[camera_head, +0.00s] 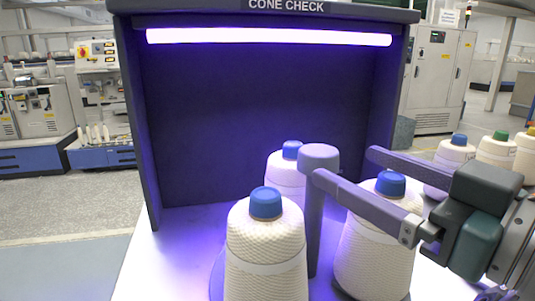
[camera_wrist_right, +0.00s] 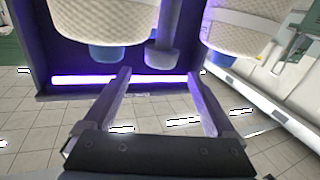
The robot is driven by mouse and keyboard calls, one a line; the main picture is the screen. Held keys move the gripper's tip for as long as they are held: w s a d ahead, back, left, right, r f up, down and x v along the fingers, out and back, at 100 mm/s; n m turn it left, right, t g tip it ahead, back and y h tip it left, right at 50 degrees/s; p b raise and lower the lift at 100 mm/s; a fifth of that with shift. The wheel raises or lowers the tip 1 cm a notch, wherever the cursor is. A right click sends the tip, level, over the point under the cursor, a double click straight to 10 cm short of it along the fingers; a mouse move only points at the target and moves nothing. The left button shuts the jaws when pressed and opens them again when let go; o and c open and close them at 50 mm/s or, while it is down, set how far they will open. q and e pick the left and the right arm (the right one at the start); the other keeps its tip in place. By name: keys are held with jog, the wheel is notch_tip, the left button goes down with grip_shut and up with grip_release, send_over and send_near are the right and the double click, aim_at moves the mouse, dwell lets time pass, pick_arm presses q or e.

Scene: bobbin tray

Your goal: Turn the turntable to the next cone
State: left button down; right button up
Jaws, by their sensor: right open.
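The turntable (camera_head: 217,278) shows only as a sliver of rim at the lower left of the cones. On it stand a front white cone (camera_head: 265,245), a rear cone (camera_head: 285,182) and a right cone (camera_head: 372,255), all upright with blue caps. A grey post with a round knob (camera_head: 318,157) rises between them. My right gripper (camera_head: 345,166) is open, its fingers reaching left at cap height. One finger passes in front of the right cone's top, the other behind it. The right wrist view shows the spread fingers (camera_wrist_right: 158,75) empty at their tips; contact cannot be told. My left gripper is not in view.
A dark booth (camera_head: 255,120) with a lit tube (camera_head: 270,37) encloses the back and sides. More cones with blue, green and yellow caps (camera_head: 497,148) stand at the right, behind my arm. The white tabletop (camera_head: 165,265) is clear at left.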

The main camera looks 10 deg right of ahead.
aim_at(333, 158)
jog(key=x, duration=0.7)
grip_shut()
dwell(0.6)
